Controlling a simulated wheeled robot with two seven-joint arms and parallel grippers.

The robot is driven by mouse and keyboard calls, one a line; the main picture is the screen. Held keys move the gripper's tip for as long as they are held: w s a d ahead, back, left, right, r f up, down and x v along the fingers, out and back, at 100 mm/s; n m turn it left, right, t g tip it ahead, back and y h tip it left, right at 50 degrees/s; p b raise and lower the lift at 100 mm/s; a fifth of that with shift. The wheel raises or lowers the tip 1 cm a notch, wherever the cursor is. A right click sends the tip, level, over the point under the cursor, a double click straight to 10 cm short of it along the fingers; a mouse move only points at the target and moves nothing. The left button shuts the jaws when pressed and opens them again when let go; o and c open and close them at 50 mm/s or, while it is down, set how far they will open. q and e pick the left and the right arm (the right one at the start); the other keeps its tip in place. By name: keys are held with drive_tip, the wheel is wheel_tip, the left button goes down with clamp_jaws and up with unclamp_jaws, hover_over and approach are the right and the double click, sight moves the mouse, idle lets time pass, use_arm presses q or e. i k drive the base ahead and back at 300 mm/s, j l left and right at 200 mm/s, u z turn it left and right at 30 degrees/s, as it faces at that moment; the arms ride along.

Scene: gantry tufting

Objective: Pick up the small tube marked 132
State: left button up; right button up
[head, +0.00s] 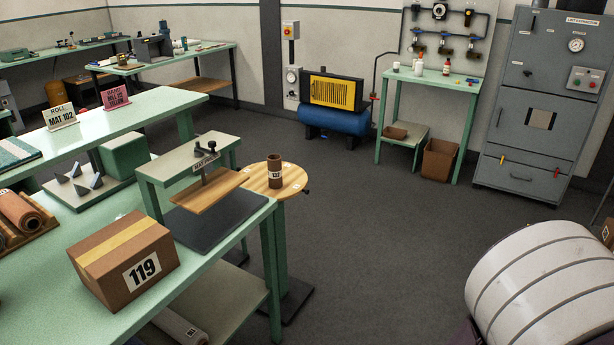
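The small tube (274,171) is brown and stands upright on a round wooden stand top (262,182) beyond the near green table. Its white label reads 132. Nothing touches the tube from the sides, and its top is clear. Neither of my grippers shows in the head view.
The near green table (85,290) holds a cardboard box (124,260) marked 119 and a small press (205,165) close to the tube's left. A large pale ribbed cylinder (545,285) fills the lower right. The dark floor (390,250) between them is open.

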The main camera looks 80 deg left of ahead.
sight(274, 160)
drive_tip(key=u, duration=3.1)
drive_tip(key=i+l, duration=0.25)
drive_tip(key=i, duration=0.25)
drive_tip(key=i+l, duration=0.2)
drive_tip(key=i, duration=0.3)
drive_tip(key=i+l, duration=0.25)
drive_tip(key=i, duration=0.25)
drive_tip(key=i+l, duration=0.2)
drive_tip(key=i, duration=0.3)
drive_tip(key=i+l, duration=0.25)
drive_tip(key=i, duration=0.25)
drive_tip(key=i+l, duration=0.2)
drive_tip(key=i, duration=0.3)
drive_tip(key=u, duration=0.05)
